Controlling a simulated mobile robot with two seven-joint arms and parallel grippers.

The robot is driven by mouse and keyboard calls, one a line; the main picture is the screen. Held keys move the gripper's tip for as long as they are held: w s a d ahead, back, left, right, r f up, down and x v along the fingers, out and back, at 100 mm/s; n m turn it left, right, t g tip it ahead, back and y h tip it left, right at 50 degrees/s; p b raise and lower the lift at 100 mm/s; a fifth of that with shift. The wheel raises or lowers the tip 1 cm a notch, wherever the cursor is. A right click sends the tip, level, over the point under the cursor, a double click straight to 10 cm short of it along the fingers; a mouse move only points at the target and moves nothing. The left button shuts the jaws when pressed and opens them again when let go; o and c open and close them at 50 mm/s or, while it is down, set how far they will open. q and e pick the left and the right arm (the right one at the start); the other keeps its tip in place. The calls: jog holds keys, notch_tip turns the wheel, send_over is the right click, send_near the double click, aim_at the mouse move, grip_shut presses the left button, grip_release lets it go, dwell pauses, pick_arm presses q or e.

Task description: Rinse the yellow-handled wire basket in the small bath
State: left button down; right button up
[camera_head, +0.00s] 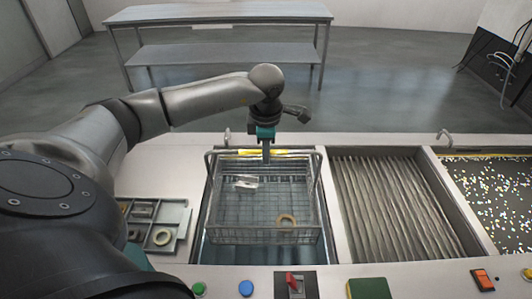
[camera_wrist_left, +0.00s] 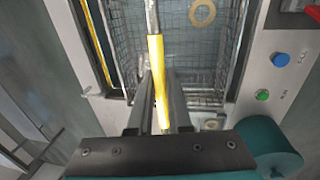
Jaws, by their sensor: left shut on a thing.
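The wire basket (camera_head: 265,236) hangs in or just over the left bath (camera_head: 211,252); how deep it sits I cannot tell. It holds a small metal block (camera_head: 246,182) and a tan ring (camera_head: 287,221). My left gripper (camera_head: 266,156) is at the basket's far side, shut on the yellow handle (camera_head: 245,152). In the left wrist view the handle (camera_wrist_left: 156,70) runs between the fingers (camera_wrist_left: 157,108), and the ring (camera_wrist_left: 203,12) lies beyond it. My right gripper is in neither view.
A middle bath (camera_head: 395,205) with a rippled grey surface and a right bath (camera_head: 495,195) full of coloured specks lie to the right. A grey parts tray (camera_head: 183,220) is at left. Buttons and a red switch (camera_head: 292,282) line the front edge. A metal table (camera_head: 220,14) stands behind.

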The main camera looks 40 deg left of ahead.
pick_arm(q)
jog(key=shift+w+r+p, duration=0.1)
jog(key=shift+r+p, duration=1.35)
jog(key=shift+r, duration=1)
dwell(4.2)
